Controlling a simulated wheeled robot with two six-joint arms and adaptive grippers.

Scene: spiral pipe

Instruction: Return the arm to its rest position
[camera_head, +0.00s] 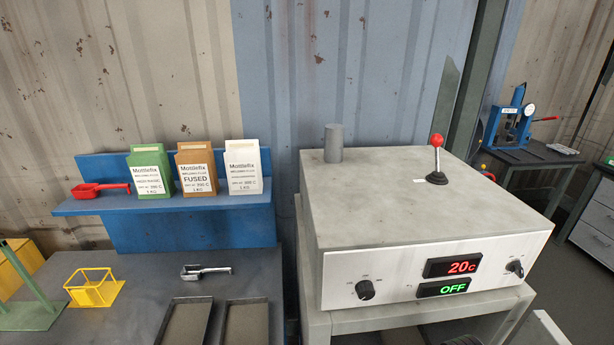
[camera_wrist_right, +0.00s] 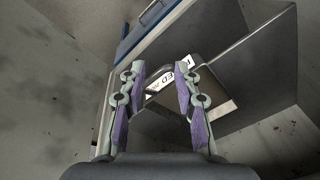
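My right gripper (camera_wrist_right: 160,72) shows in the right wrist view with its two purple-padded fingers apart. Nothing is clearly held between them. Behind and between the fingers is a dark grey open box-like shape (camera_wrist_right: 255,60) with a white label (camera_wrist_right: 182,67) partly hidden by the right-hand finger; a few letters show. In the head view neither arm is clearly visible. A small dark shape at the bottom edge, right of centre, is too cut off to identify. My left gripper is out of view.
A furnace box (camera_head: 420,215) reads 20c and OFF, with a red-knobbed lever (camera_head: 437,142) and a grey cylinder (camera_head: 333,143) on top. Flux packets (camera_head: 198,170) and a red scoop (camera_head: 100,189) stand on a blue shelf (camera_head: 110,207). Below are a metal scoop (camera_head: 205,271), yellow frame (camera_head: 93,290) and trays (camera_head: 247,325).

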